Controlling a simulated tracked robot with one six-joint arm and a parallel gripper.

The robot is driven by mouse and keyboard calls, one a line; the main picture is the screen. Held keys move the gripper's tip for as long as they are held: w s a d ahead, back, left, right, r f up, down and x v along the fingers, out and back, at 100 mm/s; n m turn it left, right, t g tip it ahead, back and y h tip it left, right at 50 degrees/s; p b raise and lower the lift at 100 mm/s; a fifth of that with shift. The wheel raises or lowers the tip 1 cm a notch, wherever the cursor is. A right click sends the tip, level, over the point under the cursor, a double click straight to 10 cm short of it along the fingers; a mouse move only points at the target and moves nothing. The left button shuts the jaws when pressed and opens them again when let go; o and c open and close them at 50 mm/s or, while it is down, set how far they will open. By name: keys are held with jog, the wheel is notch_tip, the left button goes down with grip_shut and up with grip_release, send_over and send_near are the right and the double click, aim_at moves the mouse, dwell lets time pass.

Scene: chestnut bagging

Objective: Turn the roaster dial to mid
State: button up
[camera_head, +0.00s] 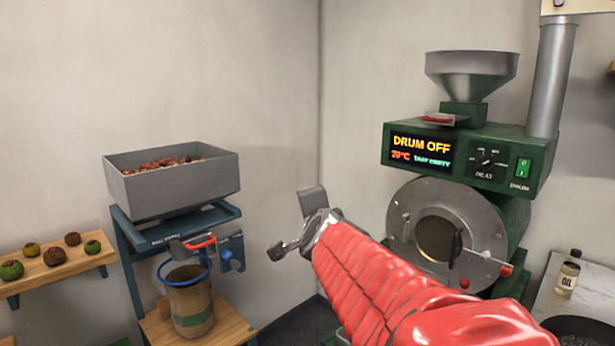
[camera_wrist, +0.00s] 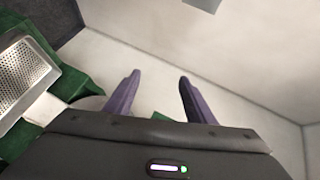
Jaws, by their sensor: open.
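The green roaster (camera_head: 530,150) stands on the right in the head view. Its heat dial (camera_head: 486,158) is a black knob with a light pointer on the front panel, between the display and a green drum switch. The display (camera_head: 421,151) reads "DRUM OFF", 20°C and what looks like "DRUM EMPTY". My gripper (camera_head: 292,222) is left of the roaster, apart from the dial. In the wrist view my gripper (camera_wrist: 157,92) shows two purple fingers spread apart with nothing between them. Green roaster parts (camera_wrist: 75,80) show at the left of the wrist view.
A grey bin (camera_head: 172,188) of chestnuts sits on a blue stand at left, with a blue-rimmed sack (camera_head: 190,305) below. A wooden shelf (camera_head: 55,272) holds several round items. An oil bottle (camera_head: 568,272) stands at right. My red-sleeved arm crosses before the roaster's lower front.

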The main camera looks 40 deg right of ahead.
jog(key=s+a+f+n+g+y, duration=0.1)
jog(key=s+a+f+n+y, duration=0.1)
jog(key=a+f+n, duration=0.3)
jog(key=s+a+f+n+g+y, duration=0.1)
jog(key=s+a+n+y, duration=0.15)
jog(key=a, duration=0.55)
jog(key=s+a+f+n+g+y, duration=0.1)
jog(key=s+a+f+n+y, duration=0.1)
jog(key=a+f+n, duration=0.3)
jog(key=s+a+f+n+g, duration=0.2)
jog(key=s+a+f+n, duration=0.1)
jog(key=s, duration=0.4)
jog(key=s+a+f+n+g, duration=0.2)
jog(key=s+a+f+n, duration=0.2)
jog(key=s, duration=0.3)
jog(key=shift+s+f+n+g, duration=0.3)
jog(key=shift+f+n, duration=0.1)
jog(key=shift+n, duration=0.35)
jog(key=shift+y, duration=0.25)
jog(key=shift+c, duration=0.3)
